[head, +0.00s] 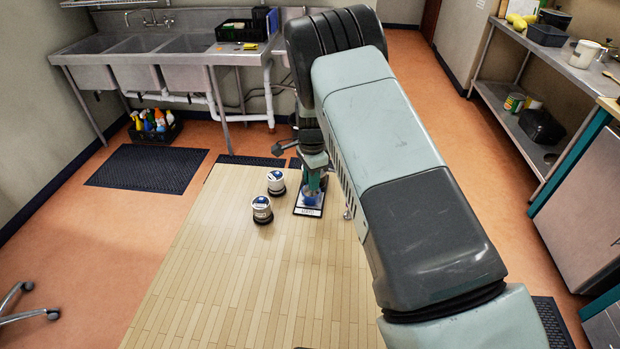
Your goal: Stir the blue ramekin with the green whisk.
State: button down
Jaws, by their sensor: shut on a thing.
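The blue ramekin (311,199) stands on a small flat scale (307,212) on the wooden table, partly hidden by the whisk and my gripper. My gripper (315,167) is above the ramekin, small in the head view, and shut on the green whisk (314,183). The whisk points down at the ramekin. Its lower end overlaps the ramekin in the picture; I cannot tell how deep it reaches or whether it touches the walls.
The front of the wooden table (240,290) is clear. Steel sinks (185,50) stand behind, and a laden steel counter (560,60) is at the right.

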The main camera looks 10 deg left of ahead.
jog(key=shift+w+a, duration=0.15)
jog(key=shift+r, duration=0.1)
jog(key=shift+r, duration=3.3)
jog(key=shift+r, duration=0.1)
jog(key=s+d+r+n, duration=0.6)
jog(key=s+d+r, duration=0.1)
jog(key=d+r, duration=0.2)
jog(key=s+d+r+n, duration=0.5)
jog(key=s+d+r, duration=0.3)
jog(key=d+r, duration=0.2)
notch_tip(320, 180, up, 2)
jog(key=shift+r+n, duration=0.1)
jog(key=shift+n, duration=0.3)
